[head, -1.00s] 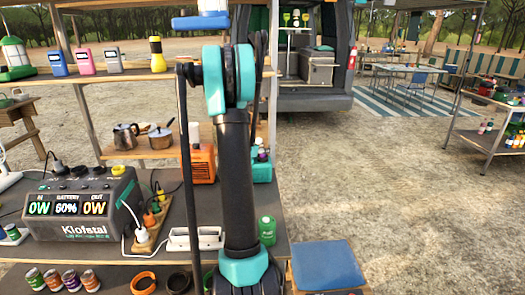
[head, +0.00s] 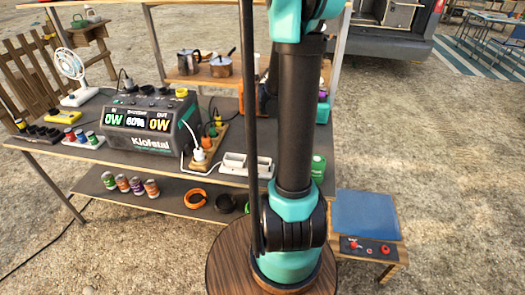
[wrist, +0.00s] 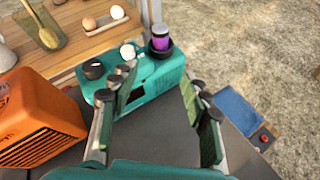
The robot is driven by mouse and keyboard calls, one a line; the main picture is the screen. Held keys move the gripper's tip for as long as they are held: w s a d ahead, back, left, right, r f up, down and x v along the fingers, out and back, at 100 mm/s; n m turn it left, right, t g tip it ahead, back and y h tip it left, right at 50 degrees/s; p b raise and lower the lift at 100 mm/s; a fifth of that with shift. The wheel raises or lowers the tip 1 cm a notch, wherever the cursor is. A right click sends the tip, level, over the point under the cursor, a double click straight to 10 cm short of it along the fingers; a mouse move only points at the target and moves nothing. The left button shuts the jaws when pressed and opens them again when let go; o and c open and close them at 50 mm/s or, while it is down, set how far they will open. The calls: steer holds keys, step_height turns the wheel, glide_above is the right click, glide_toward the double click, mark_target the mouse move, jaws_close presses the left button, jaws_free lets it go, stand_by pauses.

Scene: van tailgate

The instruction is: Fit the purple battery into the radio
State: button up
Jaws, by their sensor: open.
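The teal radio (wrist: 140,82) stands on the shelf top in the wrist view, with a dark knob and a pale knob on top. The purple battery (wrist: 160,39) stands upright in a black round holder (wrist: 158,52) at the radio's far right end. Its upper part sticks out; I cannot tell how deep it sits. My gripper (wrist: 157,84) is open and empty, its fingers spread on the near side of the radio, apart from the battery. In the head view my arm hides most of the radio (head: 323,113), and my gripper is out of sight.
An orange device (wrist: 40,115) stands left of the radio. A power station (head: 150,130), a white tray (head: 247,165) and a green can (head: 318,166) are on the same top. Several coloured cans (head: 122,183) stand on the shelf below. A blue-topped stool (head: 365,215) is at right.

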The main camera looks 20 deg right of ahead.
steer(key=s+a+f+m+y, duration=0.3)
steer(key=s+a+m, duration=0.3)
steer(key=a, duration=0.4)
steer(key=s+a+f+m+g+y, duration=0.1)
steer(key=s+a+f+m+y, duration=0.3)
steer(key=s+a+m, duration=0.3)
steer(key=s+a+f+m+y, duration=0.4)
steer(key=s+a+m, duration=0.3)
steer(key=a, duration=0.6)
steer(key=shift+s+f, duration=0.3)
steer(key=shift+s, duration=0.65)
